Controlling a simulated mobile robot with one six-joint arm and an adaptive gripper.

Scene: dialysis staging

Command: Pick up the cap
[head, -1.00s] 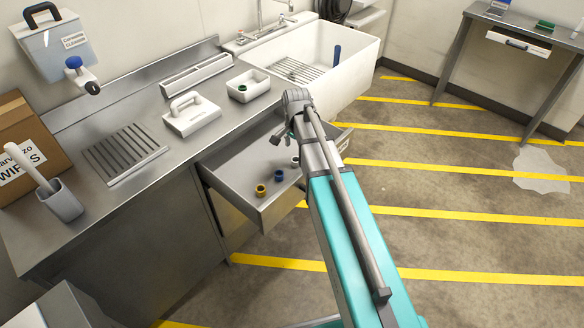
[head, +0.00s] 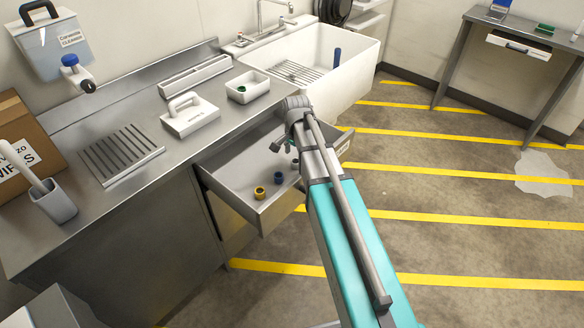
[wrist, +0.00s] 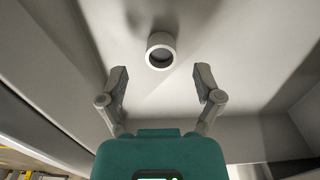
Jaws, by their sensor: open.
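A pale grey round cap (wrist: 160,52) with a dark hollow middle shows in the wrist view, on the light drawer floor, just beyond and between my fingertips. My gripper (wrist: 160,79) is open with nothing between its fingers. In the head view my gripper (head: 283,145) is over the open drawer (head: 232,168), and my arm hides part of the drawer. A small pale cap (head: 295,164) is partly visible beside my arm.
The steel counter (head: 120,208) rises behind the drawer. It carries a white tray (head: 247,96) with a green item, a white handled block (head: 190,122) and a slotted rack (head: 120,153). The drawer walls surround the caps. A white sink (head: 340,75) stands beyond.

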